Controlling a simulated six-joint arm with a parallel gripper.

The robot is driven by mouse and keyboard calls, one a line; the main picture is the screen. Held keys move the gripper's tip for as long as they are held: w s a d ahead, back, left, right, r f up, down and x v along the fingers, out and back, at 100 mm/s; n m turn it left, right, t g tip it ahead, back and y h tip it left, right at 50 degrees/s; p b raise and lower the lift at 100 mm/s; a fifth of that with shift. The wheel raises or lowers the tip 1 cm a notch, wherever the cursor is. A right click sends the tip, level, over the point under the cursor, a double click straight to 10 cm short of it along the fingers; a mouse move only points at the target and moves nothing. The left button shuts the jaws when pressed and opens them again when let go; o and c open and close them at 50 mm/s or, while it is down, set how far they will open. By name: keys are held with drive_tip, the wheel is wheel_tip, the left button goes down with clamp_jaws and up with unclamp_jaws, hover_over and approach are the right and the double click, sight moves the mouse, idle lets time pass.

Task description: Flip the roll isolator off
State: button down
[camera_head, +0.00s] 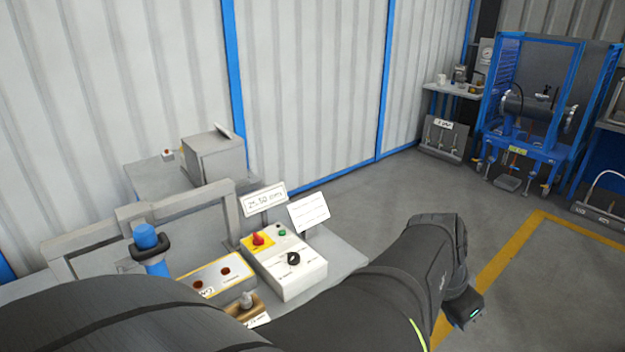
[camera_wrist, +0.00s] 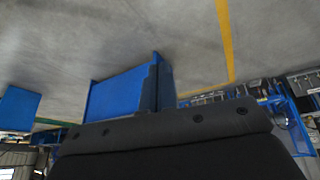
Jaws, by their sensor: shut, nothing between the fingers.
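A light-grey control box (camera_head: 290,265) stands on the bench in the head view. It carries a red rotary switch (camera_head: 258,239) on a yellow plate, a green button (camera_head: 281,233) and a black rotary knob (camera_head: 293,259). The labels are too small to read, so I cannot tell which control is the roll isolator or its exact setting. My gripper (camera_wrist: 158,70) shows in the wrist view as dark fingers, shut and empty, above floor. It is away from the control box, which I cannot make out in the wrist view.
My dark arm crosses the front of the head view and hides part of the bench. A panel with two dark red buttons (camera_head: 211,277) and a blue-topped post (camera_head: 147,238) stand left of the box. A blue-framed machine (camera_head: 545,110) stands far right; grey floor (camera_head: 370,190) lies clear between.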

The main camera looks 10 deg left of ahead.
drive_tip(key=w+a+f+n, duration=0.2)
drive_tip(key=w+a+n, duration=0.1)
drive_tip(key=w, duration=1.2)
drive_tip(key=w+a+f+n+t, duration=0.25)
drive_tip(key=w+a+n, duration=0.25)
drive_tip(key=w+a, duration=0.55)
drive_tip(key=w+a+f+n+t+y, duration=0.1)
drive_tip(key=a+n, duration=0.3)
drive_tip(key=a, duration=0.8)
drive_tip(key=w+a+f+n+t+y, duration=0.1)
drive_tip(key=a+f+n, duration=0.3)
drive_tip(key=a, duration=0.9)
drive_tip(key=w+a+f+n+t+y, duration=0.1)
drive_tip(key=a+n, duration=0.3)
drive_tip(key=a, duration=0.9)
drive_tip(key=shift+w+f+y, duration=0.4)
drive_tip(key=shift+w+f, duration=0.05)
drive_tip(key=shift+f, duration=0.4)
